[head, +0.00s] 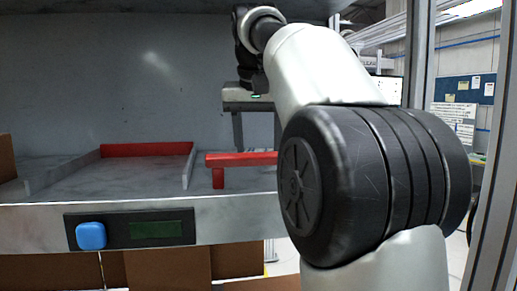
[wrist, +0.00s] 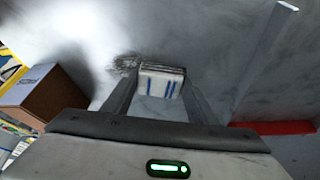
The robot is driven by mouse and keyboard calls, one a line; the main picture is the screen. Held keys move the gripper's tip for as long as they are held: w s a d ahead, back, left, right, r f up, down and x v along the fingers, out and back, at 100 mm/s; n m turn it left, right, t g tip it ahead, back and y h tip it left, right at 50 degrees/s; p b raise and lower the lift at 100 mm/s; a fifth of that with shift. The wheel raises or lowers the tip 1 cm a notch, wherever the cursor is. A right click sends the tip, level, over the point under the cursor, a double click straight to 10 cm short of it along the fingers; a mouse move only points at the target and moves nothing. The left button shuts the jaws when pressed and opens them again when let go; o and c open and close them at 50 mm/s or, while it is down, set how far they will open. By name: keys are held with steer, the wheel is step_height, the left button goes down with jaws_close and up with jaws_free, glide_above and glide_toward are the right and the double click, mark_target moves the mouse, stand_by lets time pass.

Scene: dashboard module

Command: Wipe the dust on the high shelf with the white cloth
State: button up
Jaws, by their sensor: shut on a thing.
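The white cloth (wrist: 160,83), a folded pad with blue stripes, sits between the fingertips of my gripper (wrist: 158,90) in the wrist view, and the jaws are shut on it. A dark, scribble-like patch of dust (wrist: 126,65) lies on the grey surface just beyond and left of the cloth. Whether the cloth touches the surface is unclear. In the head view my gripper (head: 258,140) points down behind a red rail, and its fingertips and the cloth are hidden. The grey shelf (head: 90,185) spans the left and middle.
The red rail (head: 240,159) stands in front of my gripper, and another red strip (head: 148,149) edges the shelf's back. A blue button (head: 91,236) and dark display (head: 157,229) are on the front edge. A brown box (wrist: 42,95) stands left in the wrist view.

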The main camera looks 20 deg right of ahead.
steer(key=shift+f+b, duration=0.75)
steer(key=shift+f, duration=0.3)
steer(key=shift+d, duration=0.1)
steer(key=shift+s+d+r+p, duration=0.1)
steer(key=shift+s+d+p, duration=0.15)
steer(key=shift+d, duration=0.55)
steer(key=shift+s+d+r+p, duration=0.1)
steer(key=shift+d+p, duration=0.15)
steer(key=shift+d, duration=0.5)
steer(key=shift+s+d+f, duration=0.1)
steer(key=shift+s+d, duration=0.05)
steer(key=shift+d, duration=0.6)
steer(key=shift+s+d+f, duration=0.1)
steer(key=shift+s+d, duration=0.05)
steer(key=shift+d, duration=0.6)
steer(key=shift+s+d+f, duration=0.1)
steer(key=shift+s+d, duration=0.05)
steer(key=shift+d, duration=0.6)
steer(key=shift+s+d+r, duration=0.1)
steer(key=shift+s+d, duration=0.1)
steer(key=shift+d, duration=0.65)
steer(key=shift+s+d, duration=0.15)
steer(key=shift+d, duration=0.7)
steer(key=shift+a, duration=0.1)
